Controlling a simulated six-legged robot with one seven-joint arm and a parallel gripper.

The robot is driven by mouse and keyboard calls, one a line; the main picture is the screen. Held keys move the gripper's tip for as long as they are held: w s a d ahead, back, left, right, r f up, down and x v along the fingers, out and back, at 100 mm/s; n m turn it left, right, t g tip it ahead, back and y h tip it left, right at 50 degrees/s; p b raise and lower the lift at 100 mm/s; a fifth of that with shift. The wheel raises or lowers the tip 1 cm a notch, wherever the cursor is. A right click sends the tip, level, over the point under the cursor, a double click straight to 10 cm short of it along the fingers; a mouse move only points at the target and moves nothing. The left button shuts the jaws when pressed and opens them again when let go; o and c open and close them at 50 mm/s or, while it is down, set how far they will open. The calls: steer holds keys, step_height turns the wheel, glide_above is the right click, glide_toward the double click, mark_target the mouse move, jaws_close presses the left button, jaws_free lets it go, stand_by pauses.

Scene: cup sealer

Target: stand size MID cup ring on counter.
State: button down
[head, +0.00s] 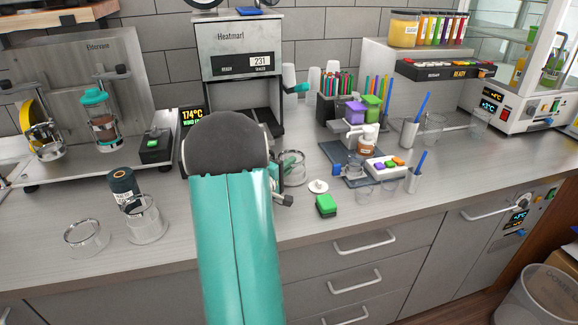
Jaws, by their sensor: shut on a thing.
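My gripper (282,196) shows only in part at the right of my arm's dark joint, low over the counter (350,228) in front of the sealer. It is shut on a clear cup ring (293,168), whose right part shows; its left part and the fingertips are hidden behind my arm. I cannot tell whether the ring touches the counter. Two other clear rings stand at the left, a lower one (86,238) and a taller one (147,222). No size mark can be read on any ring.
The Heatmarl sealer (238,50) stands behind my arm. A dark roll (123,184) stands at the left by the clear rings. The right front counter is clear.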

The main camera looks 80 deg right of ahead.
steer(key=shift+f, duration=0.1)
steer(key=c, duration=1.9)
jaws_free()
steer(key=shift+f, duration=0.1)
steer(key=o, duration=0.4)
steer(key=shift+w+a+r, duration=0.1)
steer(key=shift+a+r, duration=0.05)
steer(key=shift+r, duration=0.05)
steer(key=v, duration=1.1)
steer(key=shift+w+a, duration=0.1)
steer(key=shift+a, duration=0.2)
steer(key=shift+w, duration=0.1)
